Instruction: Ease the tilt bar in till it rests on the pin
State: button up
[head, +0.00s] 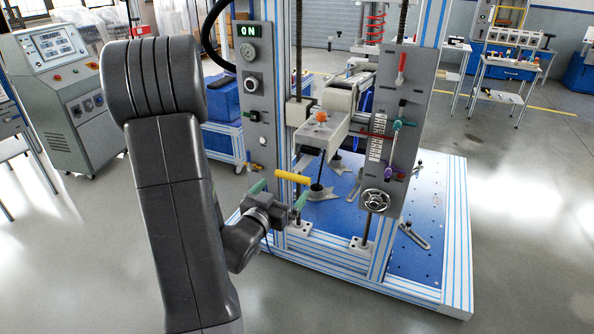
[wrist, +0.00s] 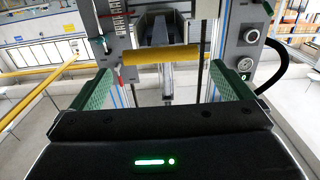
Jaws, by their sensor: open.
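A yellow bar (head: 292,177), which I take to be the tilt bar, lies crosswise at the front of the test rig. In the wrist view the yellow bar (wrist: 160,57) spans much of the gap between my green fingertips, with a gap at each end. My gripper (head: 280,193) is open just below and in front of it; its fingers also show in the wrist view (wrist: 161,70). Nothing is held. I cannot tell whether the bar is between the tips or just beyond them. I cannot make out the pin.
The right panel (head: 414,95) carries red, teal and purple levers and a handwheel (head: 376,201). The left panel (head: 251,75) has an ON display and knobs. An orange knob (head: 321,117) tops a light block behind the bar. The blue base plate (head: 425,240) extends right; open floor surrounds the rig.

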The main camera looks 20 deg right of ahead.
aim_at(297, 169)
jog(key=p+x, duration=0.1)
jog(key=x, duration=0.9)
jog(key=shift+w+d+p, duration=0.1)
jog(key=shift+w+p, duration=0.05)
jog(key=shift+p, duration=0.15)
